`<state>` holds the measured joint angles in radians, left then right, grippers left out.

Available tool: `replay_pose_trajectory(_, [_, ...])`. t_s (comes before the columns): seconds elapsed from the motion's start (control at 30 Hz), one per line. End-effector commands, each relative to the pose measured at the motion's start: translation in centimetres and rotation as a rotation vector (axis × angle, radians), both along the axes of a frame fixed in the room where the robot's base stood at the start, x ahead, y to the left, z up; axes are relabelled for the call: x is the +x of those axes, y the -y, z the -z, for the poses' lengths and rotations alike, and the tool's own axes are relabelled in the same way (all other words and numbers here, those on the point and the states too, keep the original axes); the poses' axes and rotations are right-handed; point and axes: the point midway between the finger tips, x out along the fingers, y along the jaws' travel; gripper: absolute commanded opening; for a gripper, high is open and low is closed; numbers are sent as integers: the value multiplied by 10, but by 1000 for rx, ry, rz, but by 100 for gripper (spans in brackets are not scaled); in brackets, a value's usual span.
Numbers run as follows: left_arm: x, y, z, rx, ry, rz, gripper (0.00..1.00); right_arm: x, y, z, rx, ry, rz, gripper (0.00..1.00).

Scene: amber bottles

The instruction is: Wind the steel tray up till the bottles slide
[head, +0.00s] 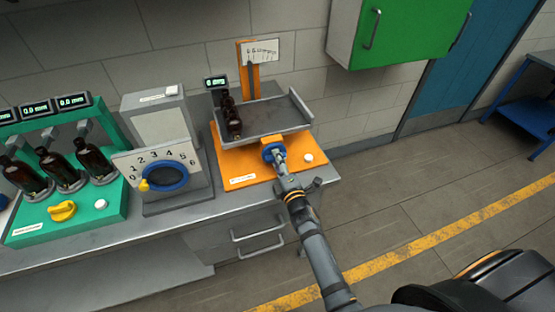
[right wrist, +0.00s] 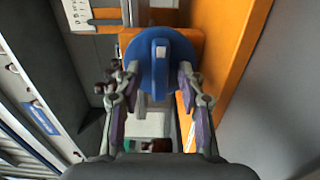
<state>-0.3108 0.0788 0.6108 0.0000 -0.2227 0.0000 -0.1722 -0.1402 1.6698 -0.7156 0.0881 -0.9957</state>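The steel tray (head: 270,118) sits over an orange base (head: 236,175) on the bench. It looks close to level, but its exact tilt is hard to tell. Dark amber bottles (head: 234,122) stand close together at its left end. A blue knob (right wrist: 160,50) with a raised bar is on the front of the orange base. My right gripper (head: 275,155) is at this knob. In the right wrist view its two fingers (right wrist: 159,82) straddle the bar, with gaps visible on both sides. My left gripper is not in view.
A scale card (head: 261,52) on an orange post and a small display (head: 215,82) stand behind the tray. A grey dial unit (head: 160,170) and a green stand (head: 60,215) with several bottles are left. A green cabinet (head: 398,30) hangs at upper right.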

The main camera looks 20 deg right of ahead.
Motion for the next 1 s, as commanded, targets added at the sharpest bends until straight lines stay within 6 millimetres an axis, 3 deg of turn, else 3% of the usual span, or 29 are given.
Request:
replay_pose_trajectory(0.03, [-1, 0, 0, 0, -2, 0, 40, 0, 0, 0, 0, 0, 0, 31])
replay_pose_trajectory(0.27, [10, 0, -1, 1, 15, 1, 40, 0, 0, 0, 0, 0, 0, 0])
replay_pose_trajectory(0.47, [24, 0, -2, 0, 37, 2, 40, 0, 0, 0, 2, 0, 0, 0])
replay_pose_trajectory(0.77, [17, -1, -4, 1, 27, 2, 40, 0, 0, -1, 85, -3, 0, 0])
replay_pose_trajectory(1.0, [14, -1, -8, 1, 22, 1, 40, 0, 0, -2, 269, -8, -1, 0])
